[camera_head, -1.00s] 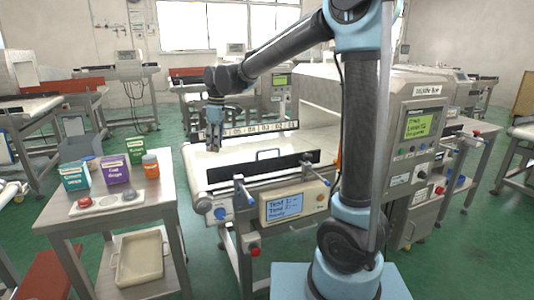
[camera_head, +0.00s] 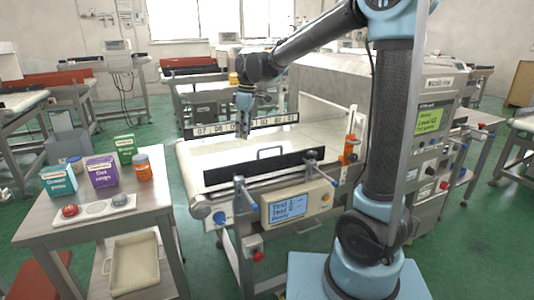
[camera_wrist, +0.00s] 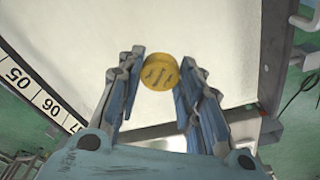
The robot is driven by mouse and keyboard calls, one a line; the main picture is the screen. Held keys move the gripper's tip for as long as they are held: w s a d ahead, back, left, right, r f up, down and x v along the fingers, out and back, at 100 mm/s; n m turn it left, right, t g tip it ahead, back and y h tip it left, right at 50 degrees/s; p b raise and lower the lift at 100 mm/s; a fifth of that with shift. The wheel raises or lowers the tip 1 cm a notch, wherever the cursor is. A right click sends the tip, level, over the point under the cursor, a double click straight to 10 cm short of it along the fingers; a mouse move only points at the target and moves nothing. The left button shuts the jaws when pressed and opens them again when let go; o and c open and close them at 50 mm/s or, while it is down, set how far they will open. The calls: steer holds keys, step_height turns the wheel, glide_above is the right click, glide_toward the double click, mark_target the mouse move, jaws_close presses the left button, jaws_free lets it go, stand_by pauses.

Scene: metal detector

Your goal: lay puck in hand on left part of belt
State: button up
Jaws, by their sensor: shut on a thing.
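A yellow puck (camera_wrist: 159,72) with dark printing sits between the two fingers of my gripper (camera_wrist: 160,80) in the wrist view, held near the fingertips. In the head view my gripper (camera_head: 243,132) points down over the left part of the cream belt (camera_head: 200,160), close to the numbered strip (camera_head: 208,130) at its back. The puck cannot be made out in the head view. The belt (camera_wrist: 215,35) lies under the puck in the wrist view; I cannot tell whether the puck touches it.
A black bar (camera_head: 265,167) with a handle runs along the belt's front edge. An orange part (camera_head: 350,148) stands at its right. A side table (camera_head: 75,235) at left holds boxes, an orange jar (camera_head: 142,168) and a white holder (camera_head: 93,210) with red and grey pucks.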

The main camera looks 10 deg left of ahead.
mark_target(243, 160)
stand_by(0.3)
steer(key=shift+f, duration=5.05)
steer(key=o, duration=0.9)
steer(key=r, duration=0.4)
steer(key=d+r, duration=0.1)
steer(key=r, duration=0.7)
steer(key=shift+d, duration=0.2)
